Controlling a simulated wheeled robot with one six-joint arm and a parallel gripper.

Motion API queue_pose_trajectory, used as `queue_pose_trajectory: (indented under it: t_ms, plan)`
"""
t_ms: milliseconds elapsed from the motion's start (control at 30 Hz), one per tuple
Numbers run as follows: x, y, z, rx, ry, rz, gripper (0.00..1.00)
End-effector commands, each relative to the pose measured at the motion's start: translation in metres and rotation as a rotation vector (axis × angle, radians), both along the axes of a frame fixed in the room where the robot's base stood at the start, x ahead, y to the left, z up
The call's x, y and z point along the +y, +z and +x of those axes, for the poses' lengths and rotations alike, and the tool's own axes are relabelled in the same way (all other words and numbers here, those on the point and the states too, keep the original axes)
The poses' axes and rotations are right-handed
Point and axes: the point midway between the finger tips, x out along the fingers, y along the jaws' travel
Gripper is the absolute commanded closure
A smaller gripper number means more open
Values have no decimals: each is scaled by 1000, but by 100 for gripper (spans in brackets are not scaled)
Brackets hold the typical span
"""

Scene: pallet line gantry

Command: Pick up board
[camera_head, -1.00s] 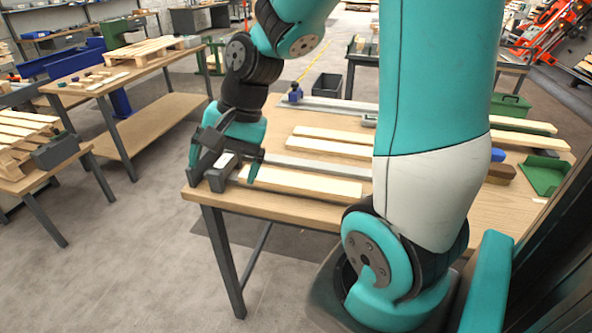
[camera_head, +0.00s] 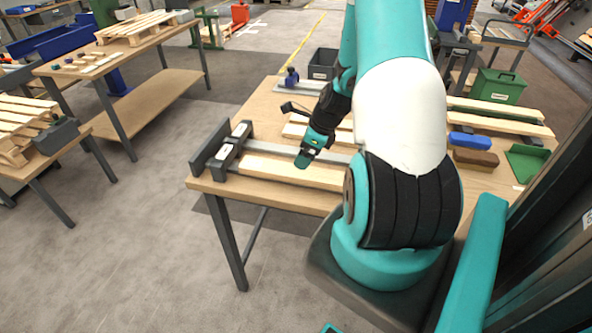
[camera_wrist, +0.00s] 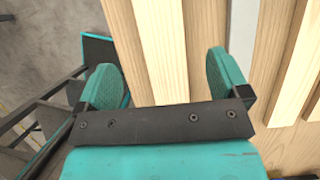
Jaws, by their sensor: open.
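A pale wooden board (camera_head: 285,169) lies flat along the near edge of the workbench, its left end by a dark grey end stop. My gripper (camera_head: 306,160) is over this board, right of its middle. In the wrist view my gripper (camera_wrist: 161,62) is open, and the same board (camera_wrist: 158,40) passes between its two teal fingers without being clamped. I cannot tell how far the fingertips are above or beside it. The gripper's dark crossbar hides the board's nearer part in that view, and my arm hides its right end in the head view.
A grey metal rail (camera_head: 263,150) runs behind the board. More boards (camera_head: 500,120) lie on the workbench (camera_head: 222,189), beside a blue block (camera_head: 469,141), a brown block (camera_head: 476,159) and a green bracket (camera_head: 530,164). A green bin (camera_head: 495,86) stands behind.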

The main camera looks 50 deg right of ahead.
Motion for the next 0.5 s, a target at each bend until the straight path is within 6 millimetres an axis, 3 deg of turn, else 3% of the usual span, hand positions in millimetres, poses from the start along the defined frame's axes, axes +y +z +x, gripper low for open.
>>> queue_pose_trajectory:
  t_ms: [100,500]
  plan:
    - [4,-16,7,2,2,2,6]
    - [6,-47,16,2,2,3,6]
